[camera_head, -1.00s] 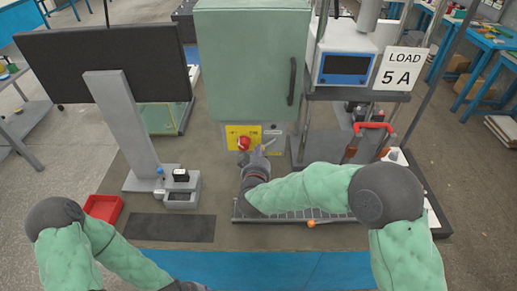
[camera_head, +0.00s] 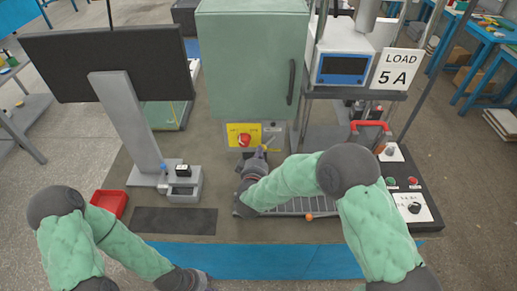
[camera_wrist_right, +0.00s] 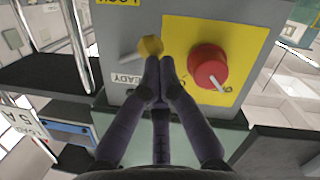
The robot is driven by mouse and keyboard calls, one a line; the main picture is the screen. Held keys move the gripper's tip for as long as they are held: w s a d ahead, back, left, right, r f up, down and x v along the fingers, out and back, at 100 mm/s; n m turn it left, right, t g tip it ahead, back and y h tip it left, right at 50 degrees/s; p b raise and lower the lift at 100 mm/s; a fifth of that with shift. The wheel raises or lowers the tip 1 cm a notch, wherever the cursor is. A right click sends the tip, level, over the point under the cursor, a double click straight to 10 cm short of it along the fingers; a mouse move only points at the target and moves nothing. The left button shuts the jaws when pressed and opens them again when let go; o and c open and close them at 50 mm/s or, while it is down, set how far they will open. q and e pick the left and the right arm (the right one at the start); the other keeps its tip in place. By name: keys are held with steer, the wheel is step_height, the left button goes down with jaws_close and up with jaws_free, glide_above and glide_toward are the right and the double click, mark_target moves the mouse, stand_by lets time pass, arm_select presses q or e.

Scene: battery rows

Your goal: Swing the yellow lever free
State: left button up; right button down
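The yellow lever (camera_head: 268,144) sits on a grey panel below the green cabinet, right of a red knob (camera_head: 244,140) on a yellow plate. In the right wrist view the lever shows as a yellow hub (camera_wrist_right: 150,46) with a pale bar pointing left, between LOCK and READY labels. My right gripper (camera_head: 261,153) is just in front of the lever. Its fingertips (camera_wrist_right: 160,70) are together, close beside the hub; I cannot tell whether they touch it. Nothing shows between them. My left gripper (camera_head: 196,282) is low at the front edge, its fingers unclear.
The green cabinet (camera_head: 252,60) stands behind the panel. A monitor (camera_head: 105,62) on a grey post and a red tray (camera_head: 110,203) are at left. A metal rack (camera_head: 305,208) lies under my right forearm. A control box (camera_head: 412,206) is at right.

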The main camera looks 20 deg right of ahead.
steer(key=shift+s+d+f+n+h+p, duration=0.1)
steer(key=shift+d+f+n+h+p, duration=0.15)
steer(key=shift+f+n+p, duration=0.35)
steer(key=shift+d+f+n+h+p, duration=0.15)
steer(key=shift+f+n+h+p, duration=0.1)
steer(key=shift+n, duration=0.65)
stand_by(0.4)
steer(key=shift+s+d+f+n+t+h+p, duration=0.15)
steer(key=shift+d+f+n+p, duration=0.15)
steer(key=shift+n, duration=0.55)
steer(key=shift+s+d+f+n+t+h+p, duration=0.15)
steer(key=shift+d+f+n, duration=0.25)
steer(key=shift+n, duration=0.45)
stand_by(4.0)
